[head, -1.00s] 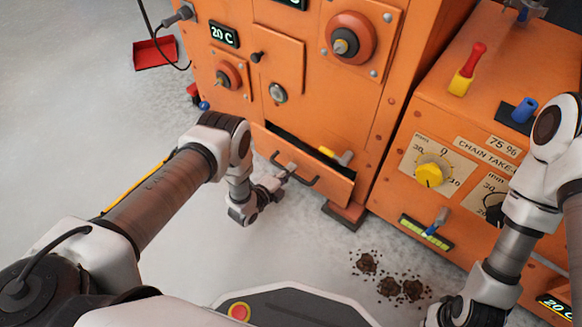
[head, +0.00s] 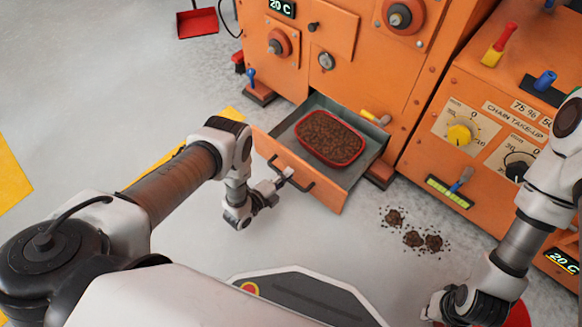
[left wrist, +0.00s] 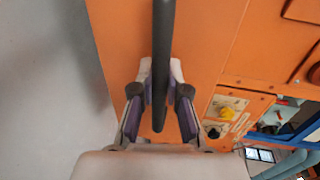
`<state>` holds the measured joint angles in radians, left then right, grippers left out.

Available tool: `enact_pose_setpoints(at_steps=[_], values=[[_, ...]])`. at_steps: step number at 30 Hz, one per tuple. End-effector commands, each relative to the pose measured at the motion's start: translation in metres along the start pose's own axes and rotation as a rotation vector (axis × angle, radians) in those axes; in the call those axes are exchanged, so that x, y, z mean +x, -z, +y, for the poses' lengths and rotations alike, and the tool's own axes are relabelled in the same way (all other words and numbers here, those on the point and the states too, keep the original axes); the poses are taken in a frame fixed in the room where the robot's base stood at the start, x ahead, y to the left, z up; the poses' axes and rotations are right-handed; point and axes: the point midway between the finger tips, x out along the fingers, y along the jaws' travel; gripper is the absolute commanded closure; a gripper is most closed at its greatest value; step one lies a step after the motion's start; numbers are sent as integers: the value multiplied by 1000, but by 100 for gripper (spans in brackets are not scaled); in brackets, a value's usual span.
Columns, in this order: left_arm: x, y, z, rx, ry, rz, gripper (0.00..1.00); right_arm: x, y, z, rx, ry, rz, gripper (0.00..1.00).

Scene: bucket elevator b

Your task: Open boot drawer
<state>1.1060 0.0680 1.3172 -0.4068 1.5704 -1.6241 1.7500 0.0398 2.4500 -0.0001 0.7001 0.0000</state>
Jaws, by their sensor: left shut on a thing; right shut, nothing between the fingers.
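The boot drawer (head: 264,143) of the orange cabinet stands pulled well out, its grey inside showing. In it lies a red tray (head: 329,163) filled with brown grains. A dark bar handle (head: 294,176) crosses the drawer's orange front. My left gripper (head: 284,177) is shut on this handle. In the left wrist view the handle (left wrist: 163,60) runs between the two fingers of my left gripper (left wrist: 161,95), before the orange front. My right gripper (head: 432,312) is low at the right, shut and empty, its fingertips partly cut off by the picture's bottom edge.
Brown spilled clumps (head: 413,237) lie on the grey floor right of the drawer. An orange chain take-up box (head: 480,150) with knobs stands at the right. A red dustpan (head: 197,22) lies at the back left.

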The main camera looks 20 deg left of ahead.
Motion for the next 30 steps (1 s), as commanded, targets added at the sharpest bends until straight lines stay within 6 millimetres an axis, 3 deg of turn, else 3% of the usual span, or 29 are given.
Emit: enact_pose_setpoints(at_steps=[6, 17, 18, 19, 30], values=[[-10, 0, 2, 0, 0, 0, 100, -6, 0, 0, 0, 0, 0, 100], [-11, 0, 3, 1, 0, 0, 100, -5, 0, 0, 0, 0, 0, 100], [-11, 0, 3, 1, 0, 0, 72, -5, 0, 0, 0, 0, 0, 100], [-11, 0, 3, 1, 0, 0, 61, -5, 0, 0, 0, 0, 0, 100], [-14, 0, 3, 1, -1, 0, 60, -6, 0, 0, 0, 0, 0, 100]])
